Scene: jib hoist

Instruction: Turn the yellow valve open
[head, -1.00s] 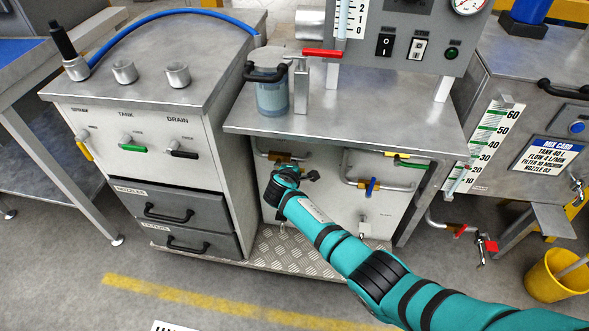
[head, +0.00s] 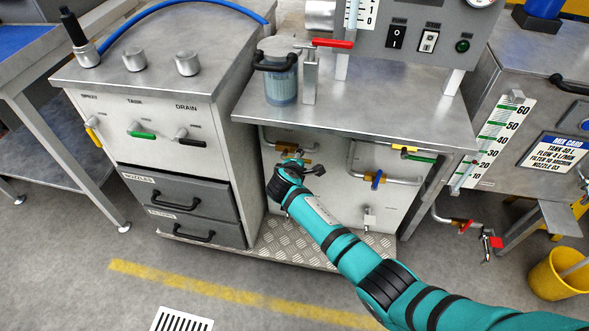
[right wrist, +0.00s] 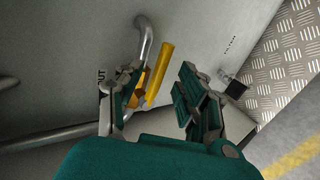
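The yellow valve handle (right wrist: 160,75) is a flat bar on a grey pipe, seen in the right wrist view. It lies between the two fingers of my right gripper (right wrist: 161,88). The fingers are open, with a gap visible between the handle and the right-hand finger. The handle's base is partly hidden by the left-hand finger. In the head view my right gripper (head: 301,164) is at the panel under the bench, just below a brass-coloured valve body (head: 286,148). My left gripper is not in view.
A blue-handled valve (head: 376,179) and another yellow handle (head: 404,149) are on pipes to the right. The bench top (head: 400,105) overhangs the panel. A chequer-plate step (head: 290,243) lies below. A drawer cabinet (head: 150,140) stands at the left.

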